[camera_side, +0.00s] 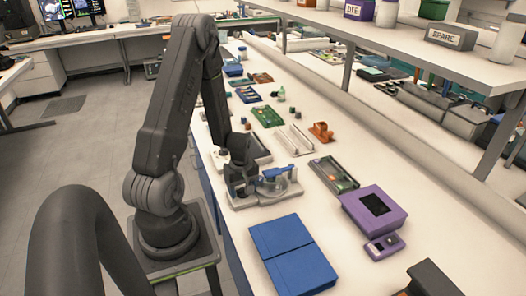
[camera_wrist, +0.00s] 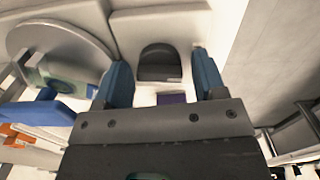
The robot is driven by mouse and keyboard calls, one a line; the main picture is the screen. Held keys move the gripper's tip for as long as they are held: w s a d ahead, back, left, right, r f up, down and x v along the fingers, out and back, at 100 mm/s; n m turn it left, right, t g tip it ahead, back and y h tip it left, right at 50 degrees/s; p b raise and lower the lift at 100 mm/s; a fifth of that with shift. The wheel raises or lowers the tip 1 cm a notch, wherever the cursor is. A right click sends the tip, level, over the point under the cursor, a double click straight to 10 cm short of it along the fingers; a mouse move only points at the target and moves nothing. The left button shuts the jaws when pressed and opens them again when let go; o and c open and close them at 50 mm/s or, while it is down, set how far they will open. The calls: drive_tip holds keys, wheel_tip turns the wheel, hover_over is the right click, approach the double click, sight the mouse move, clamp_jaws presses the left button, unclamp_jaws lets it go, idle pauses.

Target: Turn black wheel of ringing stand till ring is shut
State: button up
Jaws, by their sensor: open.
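A dark rounded piece, seemingly the black wheel (camera_wrist: 160,62), shows between the fingertips in the wrist view. My gripper (camera_wrist: 163,72) is open, with one blue finger on each side of that piece; contact cannot be told. In the side view my gripper (camera_side: 240,182) is low at the stand's left end and hides the wheel. The ring's state is unclear.
A blue case (camera_side: 292,255) lies just in front of the stand. A green board tray (camera_side: 334,174) and a purple box (camera_side: 374,210) are to the right. Several small parts lie farther back. A shelf (camera_side: 440,45) overhangs the bench's right side.

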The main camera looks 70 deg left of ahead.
sight(243, 188)
drive_tip(key=n, duration=0.4)
drive_tip(key=shift+w+a+n, duration=0.1)
drive_tip(key=shift+n, duration=0.2)
drive_tip(key=n, duration=1.1)
drive_tip(key=shift+n, duration=0.3)
wheel_tip(243, 188, up, 14)
drive_tip(key=w+d+r+m+t, duration=0.1)
drive_tip(key=d+r+m, duration=0.5)
drive_tip(key=m, duration=0.4)
drive_tip(key=w+d+r+m+t+y, duration=0.1)
drive_tip(key=d+r+m+t, duration=0.1)
drive_tip(key=d+r+m, duration=0.4)
drive_tip(key=shift+w+d+m, duration=0.15)
drive_tip(key=shift+d+m, duration=1.45)
drive_tip(key=shift+m, duration=0.9)
drive_tip(key=shift+c, duration=0.4)
